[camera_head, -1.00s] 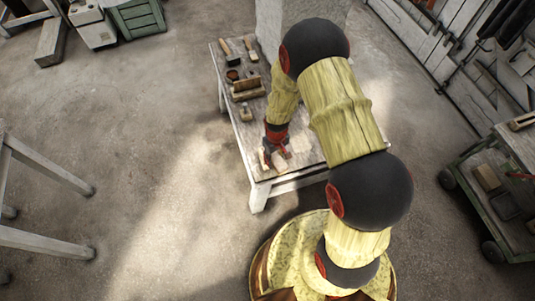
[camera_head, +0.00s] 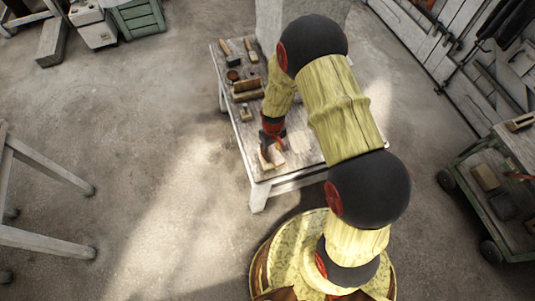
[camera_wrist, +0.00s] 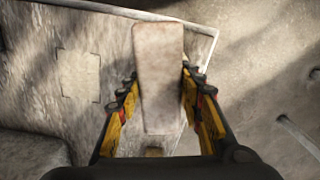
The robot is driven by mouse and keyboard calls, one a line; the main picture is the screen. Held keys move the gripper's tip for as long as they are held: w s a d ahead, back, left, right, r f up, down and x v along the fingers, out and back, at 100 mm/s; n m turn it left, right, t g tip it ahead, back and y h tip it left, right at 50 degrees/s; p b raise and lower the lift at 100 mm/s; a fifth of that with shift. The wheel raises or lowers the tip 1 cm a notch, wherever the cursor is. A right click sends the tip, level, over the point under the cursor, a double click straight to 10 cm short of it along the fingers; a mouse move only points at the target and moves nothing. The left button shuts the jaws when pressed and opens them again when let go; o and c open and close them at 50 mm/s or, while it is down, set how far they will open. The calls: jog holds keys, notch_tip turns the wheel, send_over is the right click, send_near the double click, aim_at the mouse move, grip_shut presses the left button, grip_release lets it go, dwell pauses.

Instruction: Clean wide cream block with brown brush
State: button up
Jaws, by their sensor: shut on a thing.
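The wide cream block (camera_wrist: 159,75) lies lengthwise between the two fingers of my gripper (camera_wrist: 160,98) in the wrist view. My gripper is shut on it. In the head view, my gripper (camera_head: 271,146) holds the block (camera_head: 272,159) low at the table's near left corner; whether it touches the tabletop cannot be told. A brown brush (camera_head: 246,86) appears to sit farther back on the table, left of my arm, apart from the gripper. Its bristles are too small to make out.
The worktable (camera_head: 235,130) also carries two handled tools (camera_head: 229,50) at the back, a small round pot (camera_head: 232,75) and a small wooden piece (camera_head: 246,114). A pale square patch (camera_head: 299,142) lies right of the gripper. A cart (camera_head: 500,190) stands far right.

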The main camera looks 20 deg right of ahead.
jog(key=shift+r+p, duration=0.35)
jog(key=shift+r, duration=0.45)
jog(key=shift+r+p, duration=1.4)
jog(key=shift+r, duration=0.7)
jog(key=shift+f, duration=0.1)
